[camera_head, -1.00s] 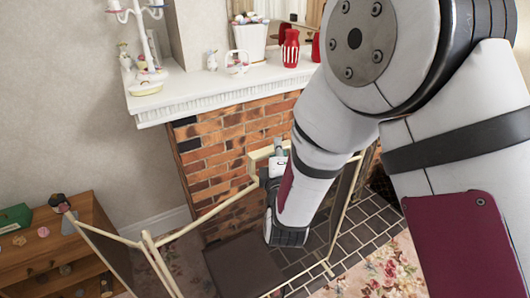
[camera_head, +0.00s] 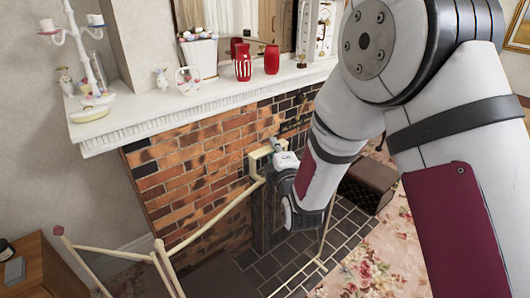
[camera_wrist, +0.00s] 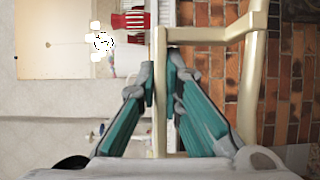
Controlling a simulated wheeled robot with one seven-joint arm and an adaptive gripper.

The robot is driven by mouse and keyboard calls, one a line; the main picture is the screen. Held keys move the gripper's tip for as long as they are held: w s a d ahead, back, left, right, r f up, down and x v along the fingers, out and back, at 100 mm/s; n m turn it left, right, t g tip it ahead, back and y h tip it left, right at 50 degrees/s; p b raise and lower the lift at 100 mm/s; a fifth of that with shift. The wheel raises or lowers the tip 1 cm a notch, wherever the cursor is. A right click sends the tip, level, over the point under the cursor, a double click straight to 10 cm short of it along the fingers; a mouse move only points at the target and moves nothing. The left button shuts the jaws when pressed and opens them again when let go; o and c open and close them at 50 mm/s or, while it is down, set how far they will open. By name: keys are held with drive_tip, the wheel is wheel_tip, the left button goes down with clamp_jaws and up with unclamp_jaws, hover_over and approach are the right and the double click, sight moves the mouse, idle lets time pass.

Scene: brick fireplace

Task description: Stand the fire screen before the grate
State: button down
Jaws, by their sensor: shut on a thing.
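The fire screen (camera_head: 215,214) is a folding screen with a cream frame; in the head view it runs from lower left to the front of the brick fireplace. My gripper (camera_head: 272,150) is at the raised top of its frame. In the wrist view, the green fingers of my gripper (camera_wrist: 161,78) are closed on either side of a cream bar of the fire screen (camera_wrist: 159,125). A side panel at the left is folded at an angle. My arm covers much of the fireplace opening, and I cannot make out the grate.
A dark tiled hearth (camera_head: 345,232) lies below, with a floral carpet (camera_head: 375,262) in front. A dark brown box (camera_head: 367,185) stands at the right. The white mantel (camera_head: 190,100) above carries red vases and ornaments. A wooden cabinet (camera_head: 40,270) is at lower left.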

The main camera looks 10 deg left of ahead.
drive_tip(key=w+d+b, duration=0.7)
drive_tip(key=w+d, duration=0.5)
drive_tip(key=w, duration=0.4)
drive_tip(key=w+d+b, duration=0.8)
drive_tip(key=w+d, duration=0.5)
drive_tip(key=w, duration=0.4)
drive_tip(key=w+d+b, duration=0.8)
drive_tip(key=w+d, duration=0.5)
drive_tip(key=w, duration=0.3)
drive_tip(key=shift+w+d+r, duration=0.15)
drive_tip(key=shift+d+r, duration=0.1)
drive_tip(key=shift+r, duration=0.1)
